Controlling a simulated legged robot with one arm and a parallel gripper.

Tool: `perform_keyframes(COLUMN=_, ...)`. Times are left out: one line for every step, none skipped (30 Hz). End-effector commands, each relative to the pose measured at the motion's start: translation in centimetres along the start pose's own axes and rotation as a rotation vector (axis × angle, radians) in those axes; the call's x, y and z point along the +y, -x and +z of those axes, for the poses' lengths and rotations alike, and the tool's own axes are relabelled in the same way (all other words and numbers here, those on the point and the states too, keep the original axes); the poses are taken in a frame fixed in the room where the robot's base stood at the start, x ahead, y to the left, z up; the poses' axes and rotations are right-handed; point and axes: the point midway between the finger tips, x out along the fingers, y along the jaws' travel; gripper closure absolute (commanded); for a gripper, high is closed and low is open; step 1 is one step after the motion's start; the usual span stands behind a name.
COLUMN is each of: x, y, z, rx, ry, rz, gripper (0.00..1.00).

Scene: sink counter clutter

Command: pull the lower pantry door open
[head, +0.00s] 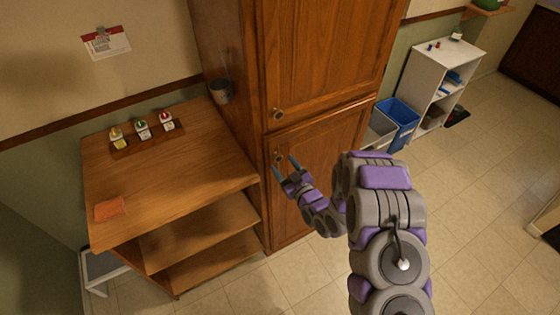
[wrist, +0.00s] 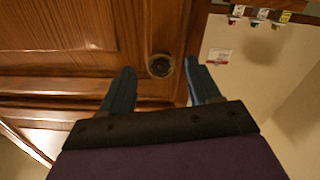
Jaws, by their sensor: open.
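The lower pantry door (head: 318,160) is a brown wooden panel below the upper door and looks shut. Its round knob (head: 278,156) sits near the door's upper left corner. My gripper (head: 285,165) is open in front of the door, close to the knob. In the wrist view a round knob (wrist: 159,66) shows beyond and between the two spread fingertips of my gripper (wrist: 162,78), nearer the middle of the gap. Nothing is between the fingers. I cannot tell how far the knob is from the fingertips.
The upper pantry door (head: 322,50) has its own knob (head: 278,114). A wooden shelf unit (head: 170,170) stands left of the pantry, with small bottles (head: 142,128) and an orange cloth (head: 110,208) on it. A blue bin (head: 400,118) and a white shelf (head: 425,75) stand to the right.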

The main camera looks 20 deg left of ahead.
Motion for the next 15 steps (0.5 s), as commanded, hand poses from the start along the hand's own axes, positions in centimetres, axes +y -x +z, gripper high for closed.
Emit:
perform_keyframes(x=-0.1, y=-0.8, z=0.0, rx=0.001, ry=0.000, rz=-0.001, gripper=0.38)
perform_keyframes(x=-0.1, y=-1.1, z=0.1, rx=-0.001, ry=-0.001, rz=-0.001, gripper=0.38)
perform_keyframes(x=-0.1, y=-1.6, z=0.1, rx=-0.002, ry=-0.002, rz=-0.002, gripper=0.38)
perform_keyframes(x=-0.2, y=-1.9, z=0.1, rx=-0.002, ry=-0.002, rz=-0.002, gripper=0.38)
perform_keyframes(x=-0.1, y=-2.2, z=0.1, rx=-0.001, ry=-0.001, rz=-0.002, gripper=0.38)
perform_keyframes(x=-0.1, y=-2.5, z=0.1, rx=0.000, ry=0.000, rz=-0.001, gripper=0.38)
perform_keyframes(x=-0.1, y=-2.7, z=0.0, rx=0.000, ry=0.000, rz=-0.001, gripper=0.38)
perform_keyframes(x=-0.1, y=-2.8, z=0.0, rx=0.000, ry=0.000, rz=-0.001, gripper=0.38)
perform_keyframes(x=-0.1, y=-3.0, z=0.0, rx=0.000, ry=0.000, rz=-0.001, gripper=0.38)
perform_keyframes(x=0.0, y=-3.1, z=0.0, rx=0.000, ry=0.000, rz=0.000, gripper=0.38)
perform_keyframes(x=0.0, y=-3.1, z=0.1, rx=-0.001, ry=-0.001, rz=0.000, gripper=0.38)
perform_keyframes(x=0.0, y=-3.1, z=0.1, rx=-0.001, ry=-0.001, rz=0.000, gripper=0.38)
perform_keyframes(x=0.0, y=-3.2, z=0.1, rx=-0.002, ry=-0.001, rz=0.000, gripper=0.38)
perform_keyframes(x=0.0, y=-3.2, z=0.1, rx=-0.002, ry=-0.001, rz=0.000, gripper=0.38)
perform_keyframes(x=0.0, y=-3.2, z=0.1, rx=-0.002, ry=-0.002, rz=0.000, gripper=0.38)
